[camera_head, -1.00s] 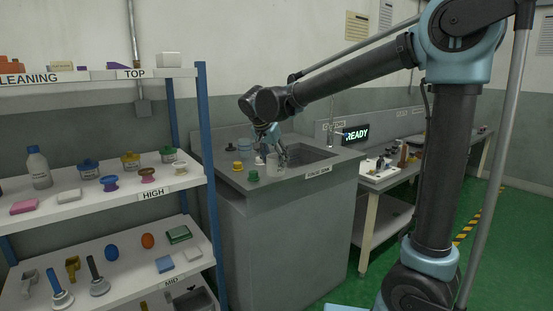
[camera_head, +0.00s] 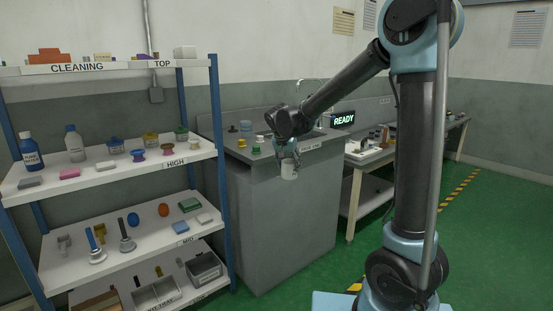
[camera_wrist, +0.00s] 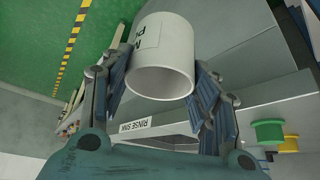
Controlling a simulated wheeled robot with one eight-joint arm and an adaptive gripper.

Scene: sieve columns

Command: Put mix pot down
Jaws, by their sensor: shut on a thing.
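The mix pot (camera_head: 289,170) is a white cylindrical cup with dark lettering. It also shows in the wrist view (camera_wrist: 162,62), with its open mouth towards the camera. My gripper (camera_head: 287,155) is shut on it, one finger pad on each side. In the head view the pot hangs in the air in front of the sink counter (camera_head: 262,200), near its front right edge. The pot appears clear of any surface. Its inside looks empty where visible.
A shelf rack (camera_head: 110,175) with several bottles, jars and tools stands at the left. Green (camera_head: 256,149) and yellow (camera_head: 241,143) knob-like items stand on the counter. A side table (camera_head: 372,158) with small items and a lit READY sign (camera_head: 344,120) are beyond. Green floor is open at right.

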